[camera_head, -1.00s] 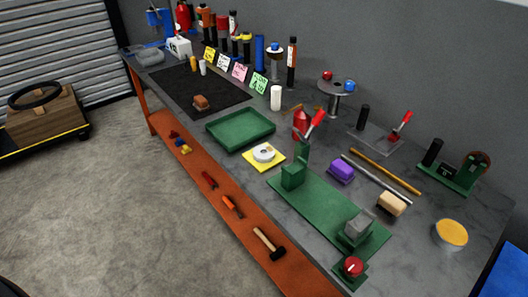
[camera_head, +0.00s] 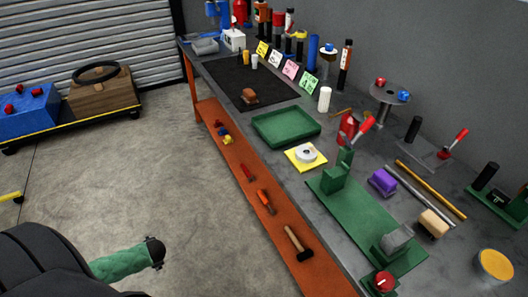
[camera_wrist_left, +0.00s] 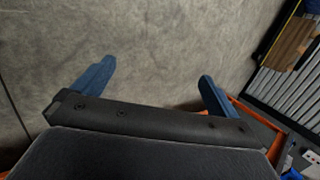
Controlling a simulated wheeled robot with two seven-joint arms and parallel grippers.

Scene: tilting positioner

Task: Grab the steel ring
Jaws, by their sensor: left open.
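A pale, light-grey ring (camera_head: 306,153) lies flat on a yellow square pad (camera_head: 292,158) near the front edge of the grey bench. I take it for the steel ring. It is in front of the green tray and beside the green fixture. It is not visible in the left wrist view. My left gripper (camera_wrist_left: 155,88) is open and empty in the left wrist view, its two blue fingers wide apart above the concrete floor, away from the ring. Part of an arm shows at the lower left of the head view. My right gripper is not in view.
The grey bench holds a green tray (camera_head: 287,134), a green fixture plate (camera_head: 375,231), a red-handled clamp (camera_head: 361,128) and a purple block (camera_head: 382,182). An orange lower shelf (camera_head: 236,153) with tools runs along its front. The floor (camera_head: 120,190) is mostly clear.

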